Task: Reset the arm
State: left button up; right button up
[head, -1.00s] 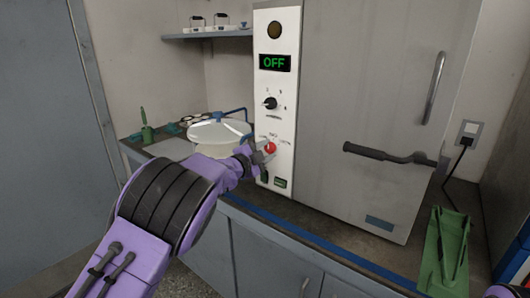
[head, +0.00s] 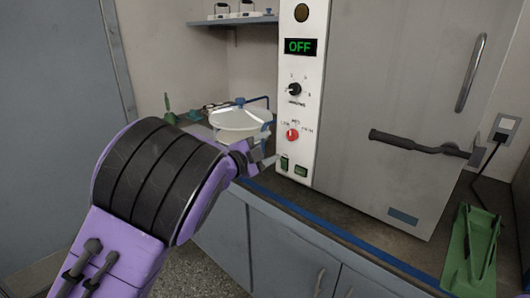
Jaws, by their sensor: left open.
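My left arm is purple with a black ribbed section. Its left gripper (head: 268,154) is open and empty, in front of the bench edge, to the left of the lower control panel (head: 311,120). It appears apart from the panel. The panel has a display (head: 300,46) reading OFF, a black knob (head: 295,89), a red knob (head: 292,135) and two green-faced switches, one of them here (head: 301,171). My right gripper is not in view.
The large grey cabinet (head: 400,75) has a dark horizontal handle (head: 410,143) and a vertical bar handle (head: 471,72). A green holder (head: 470,250) lies at the right. A shelf (head: 235,21) holds small items.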

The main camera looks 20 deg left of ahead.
pick_arm(q)
jog(key=shift+s+a, duration=0.2)
jog(key=shift+s, duration=0.3)
